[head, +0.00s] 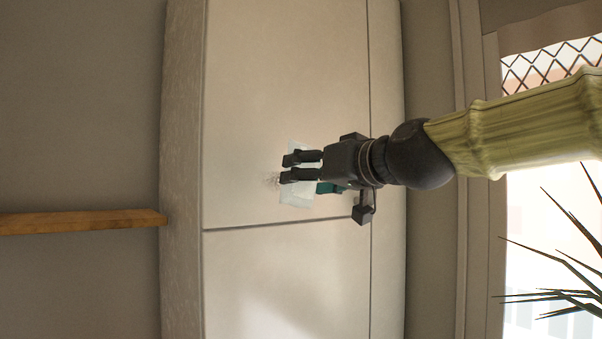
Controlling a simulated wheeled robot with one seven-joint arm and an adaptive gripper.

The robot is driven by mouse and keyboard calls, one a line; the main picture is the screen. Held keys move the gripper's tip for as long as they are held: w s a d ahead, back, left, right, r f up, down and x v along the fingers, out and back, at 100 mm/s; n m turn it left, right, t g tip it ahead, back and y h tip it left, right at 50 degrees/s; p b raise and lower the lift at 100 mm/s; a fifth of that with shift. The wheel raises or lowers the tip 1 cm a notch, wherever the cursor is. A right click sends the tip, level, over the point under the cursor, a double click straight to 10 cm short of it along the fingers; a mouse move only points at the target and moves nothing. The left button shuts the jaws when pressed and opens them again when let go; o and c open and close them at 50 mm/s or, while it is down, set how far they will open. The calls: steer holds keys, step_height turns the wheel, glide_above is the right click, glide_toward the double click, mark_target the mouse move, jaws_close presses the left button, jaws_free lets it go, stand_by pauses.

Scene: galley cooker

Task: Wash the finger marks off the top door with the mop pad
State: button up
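The top door (275,70) is a pale cabinet panel that fills the middle of the head view, which looks turned on its side. A small patch of greyish finger marks (272,181) shows on it, just left of my fingertips. The mop pad (296,198) is a thin, pale blue sheet at the door's face, showing above and below my fingers. A teal piece (328,188) shows beside my gripper, partly hidden. My gripper (287,168) has its fingers close together on the pad. The fingers hide the pad's middle, and whether it touches the door is unclear.
A second pale panel (290,285) lies below a dark seam. A wooden shelf or bar (80,221) juts in from the left. A bright window (550,65) with a lattice and a spiky plant (570,296) are at the right. The upper door face is clear.

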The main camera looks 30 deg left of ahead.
mark_target(274, 184)
steer(key=shift+w+a+f+b, duration=0.2)
steer(key=shift+a+f+b, duration=0.1)
steer(key=shift+a+b, duration=0.15)
steer(key=shift+w+a+f+b, duration=0.2)
steer(key=shift+a+f+b, duration=0.1)
steer(key=shift+a, duration=0.2)
steer(key=shift+w+a+f+y+b, duration=0.2)
steer(key=shift+a+b, duration=0.1)
steer(key=shift+a, duration=0.15)
steer(key=shift+w+a+f+y+b, duration=0.1)
steer(key=shift+w+a+b, duration=0.15)
steer(key=shift+a, duration=0.25)
steer(key=shift+w+a+f+y+b, duration=0.1)
steer(key=shift+w+a+b, duration=0.05)
steer(key=shift+a+b, duration=0.25)
steer(key=shift+w+a, duration=0.1)
steer(key=shift+a, duration=0.25)
steer(key=shift+x, duration=0.75)
steer(key=shift+r, duration=0.1)
stand_by(0.4)
steer(key=shift+s+a, duration=0.2)
steer(key=shift+s, duration=0.35)
stand_by(0.5)
steer(key=shift+w, duration=0.1)
steer(key=shift+b, duration=0.3)
stand_by(0.8)
